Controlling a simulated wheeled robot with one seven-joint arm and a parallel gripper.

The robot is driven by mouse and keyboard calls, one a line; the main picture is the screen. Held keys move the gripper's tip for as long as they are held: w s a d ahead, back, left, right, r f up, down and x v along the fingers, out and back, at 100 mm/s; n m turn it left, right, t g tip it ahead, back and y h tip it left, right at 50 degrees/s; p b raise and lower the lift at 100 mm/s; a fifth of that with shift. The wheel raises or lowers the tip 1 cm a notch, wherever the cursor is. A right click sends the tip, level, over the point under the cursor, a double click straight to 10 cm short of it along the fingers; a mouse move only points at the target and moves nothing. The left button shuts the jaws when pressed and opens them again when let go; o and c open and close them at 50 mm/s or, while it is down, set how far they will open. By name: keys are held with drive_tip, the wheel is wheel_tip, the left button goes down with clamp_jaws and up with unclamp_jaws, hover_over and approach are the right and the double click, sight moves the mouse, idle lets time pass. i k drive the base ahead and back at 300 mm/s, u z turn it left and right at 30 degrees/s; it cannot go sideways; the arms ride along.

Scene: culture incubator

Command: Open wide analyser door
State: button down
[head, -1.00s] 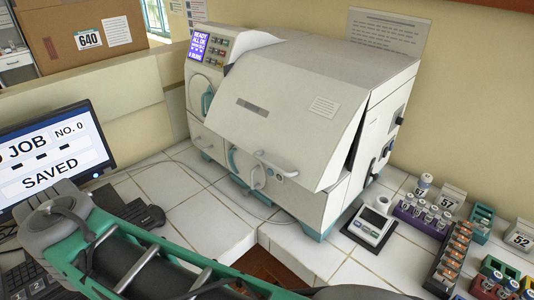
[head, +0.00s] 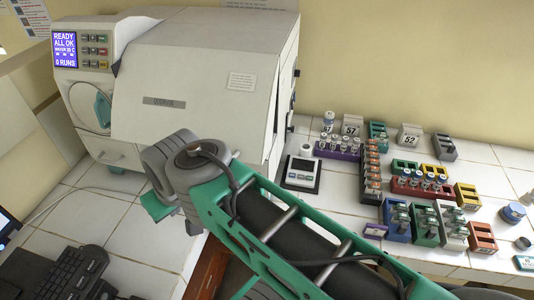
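The white analyser (head: 255,45) stands on the tiled bench against the back wall. Its wide sloping front door (head: 185,80), with a dark name plate and a small paper label, is tilted out from the body. A dark gap shows along its right side. My arm crosses in front of the door's lower part and hides its lower edge and handle.
A round port with a teal handle (head: 102,108) is at the analyser's left. A small scale (head: 301,173) stands right of the analyser. Several vial racks (head: 420,187) fill the right bench. A keyboard (head: 65,280) lies at lower left.

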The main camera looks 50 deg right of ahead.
sight(229, 97)
drive_tip(key=z, duration=1.15)
drive_tip(key=k, duration=0.8)
drive_tip(key=u, duration=1.9)
drive_tip(key=i, duration=0.5)
drive_tip(key=z, duration=0.05)
